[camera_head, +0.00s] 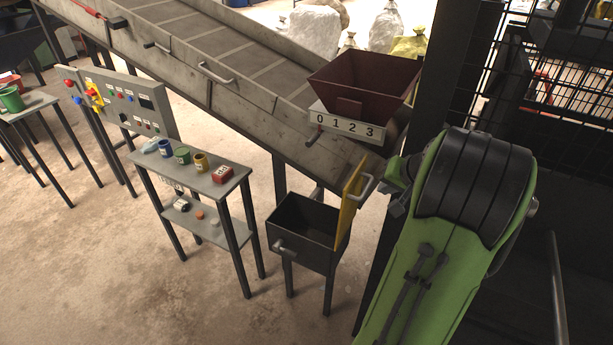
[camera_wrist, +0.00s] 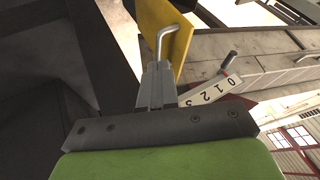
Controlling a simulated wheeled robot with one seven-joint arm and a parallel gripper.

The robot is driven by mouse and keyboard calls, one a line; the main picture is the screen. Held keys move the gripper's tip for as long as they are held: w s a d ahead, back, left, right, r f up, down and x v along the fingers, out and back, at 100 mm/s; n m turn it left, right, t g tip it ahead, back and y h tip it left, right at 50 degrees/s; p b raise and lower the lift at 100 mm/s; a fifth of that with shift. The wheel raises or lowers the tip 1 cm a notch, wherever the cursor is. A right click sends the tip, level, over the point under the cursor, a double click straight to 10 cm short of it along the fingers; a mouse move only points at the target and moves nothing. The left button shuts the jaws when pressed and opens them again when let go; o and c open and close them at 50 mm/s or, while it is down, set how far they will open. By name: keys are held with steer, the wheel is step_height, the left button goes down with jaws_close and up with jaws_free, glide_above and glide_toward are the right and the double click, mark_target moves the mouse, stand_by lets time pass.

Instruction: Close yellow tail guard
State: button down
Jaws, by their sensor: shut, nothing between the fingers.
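The yellow tail guard (camera_head: 351,205) is a flat panel standing up at the right side of the dark bin (camera_head: 303,238), below the conveyor's lower end. It also shows at the top of the wrist view (camera_wrist: 173,22). A grey bar handle (camera_head: 366,188) is on its right face, and it shows bent in the wrist view (camera_wrist: 160,42). My gripper (camera_wrist: 157,68) is shut and empty, with its fingertips right by the handle's lower end. I cannot tell whether they touch it. In the head view my green arm hides most of the gripper.
The sloping conveyor (camera_head: 240,75) ends under a dark red hopper (camera_head: 365,85) with a 0-1-2-3 scale plate (camera_head: 345,123). A dark post and mesh stand at right. A small table (camera_head: 200,180) with cups is left of the bin. Floor at front left is clear.

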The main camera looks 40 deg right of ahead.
steer(key=b, duration=0.1)
glide_toward(357, 199)
step_height(357, 199, down, 4)
steer(key=w+d, duration=0.2)
steer(key=d, duration=0.1)
steer(key=w, duration=0.2)
steer(key=w+a, duration=0.1)
steer(key=shift+w+a+f, duration=0.15)
steer(key=shift+w+a, duration=0.1)
steer(key=shift+w, duration=0.1)
steer(key=shift+w+a, duration=0.1)
steer(key=shift+w, duration=0.15)
